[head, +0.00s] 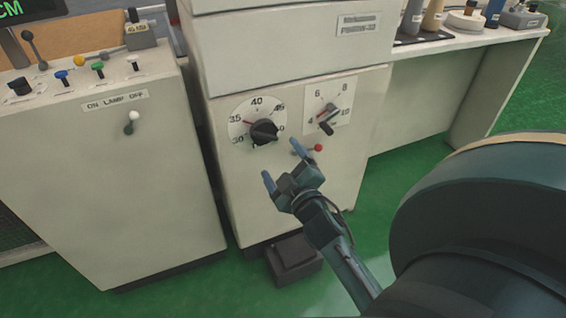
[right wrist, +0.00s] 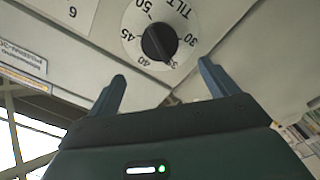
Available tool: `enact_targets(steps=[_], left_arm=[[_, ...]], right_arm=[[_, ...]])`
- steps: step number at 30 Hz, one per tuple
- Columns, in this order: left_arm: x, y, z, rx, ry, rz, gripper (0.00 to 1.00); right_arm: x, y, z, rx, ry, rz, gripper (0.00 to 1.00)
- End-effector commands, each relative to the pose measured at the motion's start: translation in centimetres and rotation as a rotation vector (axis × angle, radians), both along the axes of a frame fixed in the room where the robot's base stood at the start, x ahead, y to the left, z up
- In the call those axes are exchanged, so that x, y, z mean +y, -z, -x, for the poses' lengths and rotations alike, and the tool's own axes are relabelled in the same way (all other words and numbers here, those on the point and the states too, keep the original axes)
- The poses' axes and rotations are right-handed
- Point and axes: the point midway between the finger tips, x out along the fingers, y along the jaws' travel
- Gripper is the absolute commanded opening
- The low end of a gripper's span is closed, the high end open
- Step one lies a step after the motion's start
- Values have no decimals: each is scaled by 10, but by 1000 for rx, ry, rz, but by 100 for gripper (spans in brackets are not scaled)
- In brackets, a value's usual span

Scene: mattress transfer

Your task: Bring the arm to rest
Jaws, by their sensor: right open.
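My right gripper (head: 283,163) is open and empty in front of the cream machine cabinet (head: 275,190). Its blue fingertips stand apart, below the round dial. In the right wrist view the two fingers (right wrist: 160,88) are spread, with nothing between them. The black dial knob (head: 264,132) sits on a white numbered plate and also shows in the right wrist view (right wrist: 159,42), beyond the fingertips. I see no contact between the gripper and the knob. My left gripper is not in view.
A control console (head: 110,180) with a lamp switch (head: 131,121) stands at left. A bench (head: 455,45) with bottles is at right. Green floor (head: 375,215) is open between.

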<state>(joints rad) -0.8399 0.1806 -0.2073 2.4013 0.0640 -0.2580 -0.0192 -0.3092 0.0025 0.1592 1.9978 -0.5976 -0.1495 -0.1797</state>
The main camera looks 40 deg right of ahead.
Motion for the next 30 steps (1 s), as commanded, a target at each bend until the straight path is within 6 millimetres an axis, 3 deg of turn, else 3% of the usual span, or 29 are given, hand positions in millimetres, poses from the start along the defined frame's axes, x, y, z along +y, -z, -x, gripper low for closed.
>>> enact_targets(steps=[20, 23, 30], left_arm=[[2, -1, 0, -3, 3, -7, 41], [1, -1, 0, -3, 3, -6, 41], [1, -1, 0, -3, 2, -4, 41]], right_arm=[[6, 2, 8, 5, -15, -22, 86], [27, 7, 24, 24, -71, -114, 86], [108, 19, 91, 137, -257, -503, 86]])
